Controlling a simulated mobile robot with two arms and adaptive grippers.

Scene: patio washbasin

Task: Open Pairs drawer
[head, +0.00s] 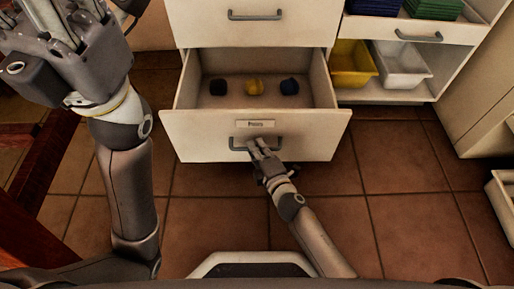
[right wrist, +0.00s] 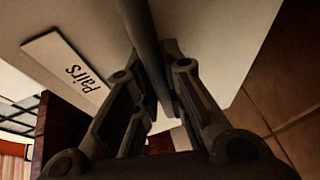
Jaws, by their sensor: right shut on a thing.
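The Pairs drawer (head: 190,128) is the lowest drawer of the white cabinet and stands pulled out. A dark, a yellow and a dark blue bundle (head: 289,87) lie inside it in a row. Its label (right wrist: 70,68) reads "Pairs" in the right wrist view. My right gripper (head: 256,150) is at the grey handle (head: 238,143) on the drawer front. In the right wrist view its fingers (right wrist: 158,95) are shut on the handle bar (right wrist: 143,40). My left gripper (head: 70,40) is raised at the upper left, away from the drawer; its fingertips are not clear.
A shut drawer (head: 205,22) is above. To the right, a shelf holds a yellow bin (head: 352,65) and a white bin (head: 402,66). A dark red wooden frame (head: 40,165) stands at the left. Tiled floor (head: 400,180) is clear before the drawer.

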